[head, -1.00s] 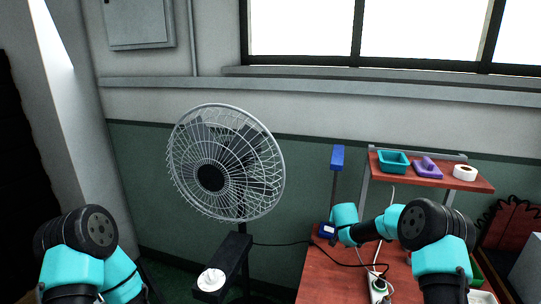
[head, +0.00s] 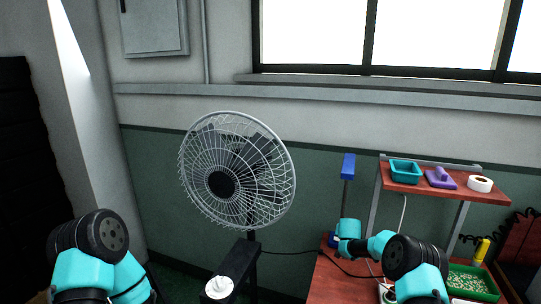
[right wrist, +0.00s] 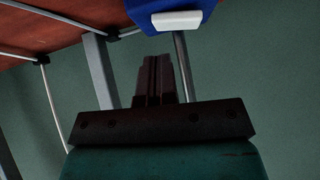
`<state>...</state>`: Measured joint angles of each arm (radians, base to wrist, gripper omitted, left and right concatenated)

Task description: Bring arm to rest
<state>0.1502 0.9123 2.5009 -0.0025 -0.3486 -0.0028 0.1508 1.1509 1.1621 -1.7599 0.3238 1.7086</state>
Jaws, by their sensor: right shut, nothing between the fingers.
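My right gripper (right wrist: 153,78) shows in the right wrist view with its two dark fingers shut together and nothing between them. A blue thing with a white patch (right wrist: 178,21) is just beyond the fingertips at the top of that view; I cannot tell the gap. In the head view my right arm's teal and black links are at the lower right, over the red table; its gripper cannot be made out there. My left arm's shoulder links are at the lower left, and its gripper is out of view.
A grey wire fan (head: 236,170) stands in the middle. A red shelf (head: 490,195) at right carries a teal tray (head: 406,171), a purple thing (head: 440,178) and a white roll (head: 480,184). A blue box on a post (head: 348,166) stands left of it. A green bin (head: 470,280) is at lower right.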

